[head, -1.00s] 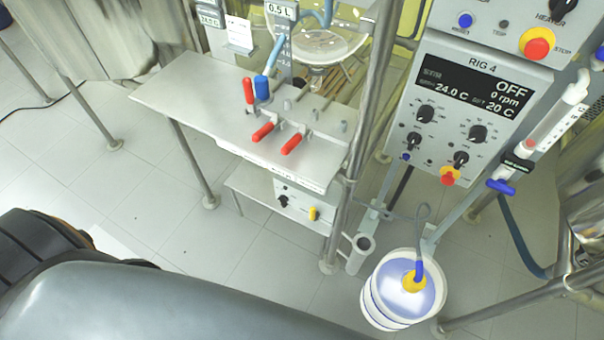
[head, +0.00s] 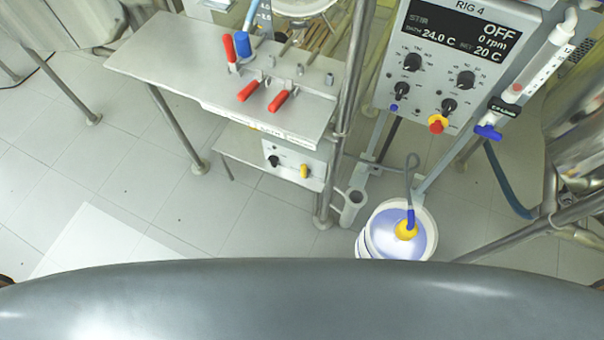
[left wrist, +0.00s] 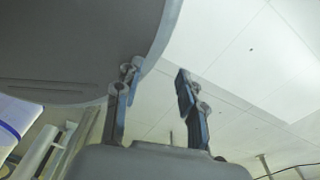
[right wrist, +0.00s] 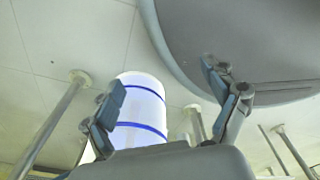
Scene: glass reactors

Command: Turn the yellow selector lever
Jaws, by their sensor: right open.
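The yellow selector lever (head: 304,171) is a small yellow handle on the front of a pale box (head: 289,155) on the lower shelf, below the steel bench, in the head view. A black knob (head: 273,160) sits to its left on the same box. Neither gripper shows in the head view. In the left wrist view my left gripper (left wrist: 157,82) has its fingers apart with nothing between them. In the right wrist view my right gripper (right wrist: 163,76) is open, with a white bucket behind its fingers. The lever shows in neither wrist view.
A metal post (head: 345,120) stands right of the box. A white bucket (head: 372,235) and the RIG 4 panel (head: 450,75) are farther right. Open tiled floor lies in front of the shelf.

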